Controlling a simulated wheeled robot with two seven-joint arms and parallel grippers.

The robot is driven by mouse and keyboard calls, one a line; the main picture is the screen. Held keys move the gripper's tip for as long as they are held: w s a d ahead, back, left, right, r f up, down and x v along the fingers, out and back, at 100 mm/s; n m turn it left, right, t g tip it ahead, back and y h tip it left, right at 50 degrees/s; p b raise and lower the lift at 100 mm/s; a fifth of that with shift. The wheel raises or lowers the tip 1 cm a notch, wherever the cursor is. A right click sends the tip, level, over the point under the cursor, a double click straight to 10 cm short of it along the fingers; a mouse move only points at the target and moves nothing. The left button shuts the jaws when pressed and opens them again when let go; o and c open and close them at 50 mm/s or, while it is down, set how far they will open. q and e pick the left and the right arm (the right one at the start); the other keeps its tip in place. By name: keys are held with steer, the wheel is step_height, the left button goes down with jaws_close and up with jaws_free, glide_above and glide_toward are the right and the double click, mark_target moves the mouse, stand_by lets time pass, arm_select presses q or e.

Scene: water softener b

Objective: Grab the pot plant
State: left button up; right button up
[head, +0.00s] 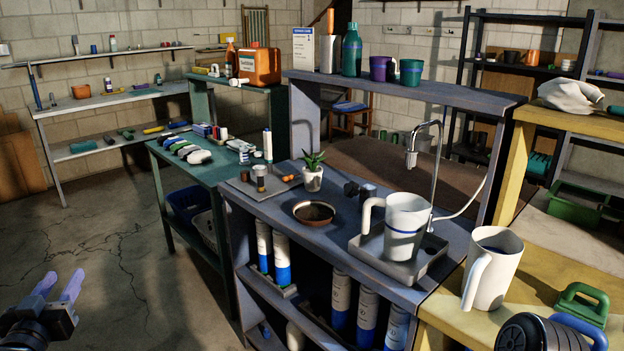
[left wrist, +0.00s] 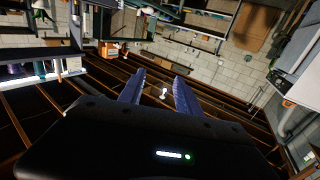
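The pot plant (head: 313,171) is a small green succulent in a white pot. In the head view it stands upright on the grey-blue bench (head: 333,222), behind a round brown dish (head: 314,213). My left gripper (head: 59,285) is at the lower left of the head view, over the floor and far from the plant. Its two purple fingers are apart with nothing between them. The left wrist view shows the same fingers (left wrist: 158,92) spread, pointing toward the room's walls and ceiling.
A white jug (head: 406,226) stands in a sink tray under a tall tap (head: 411,159) right of the plant. Another white jug (head: 494,270) stands on the yellow bench. A raised shelf (head: 420,95) runs behind. Open floor lies at left.

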arm_select(q)
steer(key=d+f+g+h+p, duration=0.1)
steer(key=d+f+g+h, duration=0.15)
steer(key=d+f, duration=0.85)
steer(key=d+f+g+h+p, duration=0.15)
steer(key=d+f+g, duration=0.4)
steer(key=f, duration=0.95)
steer(key=s+d+f+g+h, duration=0.2)
steer(key=s+d+f+g, duration=0.2)
steer(key=s+d+f, duration=0.4)
steer(key=s+d+f+g+h+p, duration=0.1)
steer(key=s+d+f+g+h, duration=0.1)
steer(key=s+d+f+g, duration=0.3)
steer(key=s+d+f, duration=0.4)
steer(key=s+d, duration=0.7)
steer(key=shift+s+m, duration=0.25)
steer(key=shift+m, duration=0.15)
steer(key=shift+d, duration=0.1)
steer(key=shift+c, duration=0.4)
